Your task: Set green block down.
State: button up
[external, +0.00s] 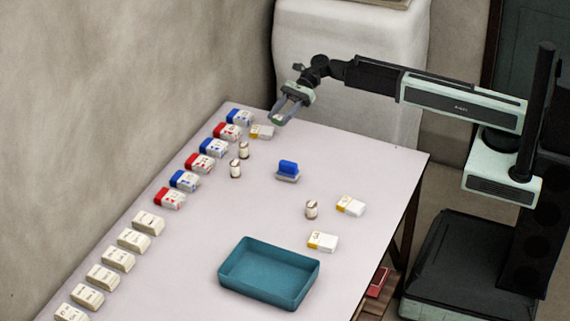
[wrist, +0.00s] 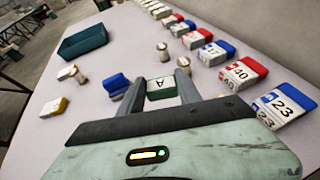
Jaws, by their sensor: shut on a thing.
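My gripper (external: 279,117) hangs over the far end of the table in the external view, fingers pointing down. In the wrist view my gripper (wrist: 164,84) is shut on the green block (wrist: 162,99), which has a white face with a letter A. The block shows only as a small pale and green patch between the fingers in the external view. It appears to be above the tabletop, but the exact height is hard to tell. A white and yellow box (external: 262,132) lies just left of the gripper.
Red, blue and cream boxes line the table's left edge (external: 198,163). A blue block on a pale base (external: 288,170) stands mid-table, with small jars (external: 311,209) around it. A teal tray (external: 268,285) sits at the near end. The table's right side (external: 380,165) is clear.

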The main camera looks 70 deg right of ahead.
jog(key=w+a, duration=0.2)
jog(key=a, duration=0.9)
jog(key=n+g, duration=0.3)
send_over(260, 217)
notch_tip(260, 217, down, 10)
jog(key=b, duration=1)
jog(key=shift+r, duration=0.25)
jog(key=shift+f, duration=0.2)
jog(key=o, duration=1.3)
jog(key=shift+r, duration=0.1)
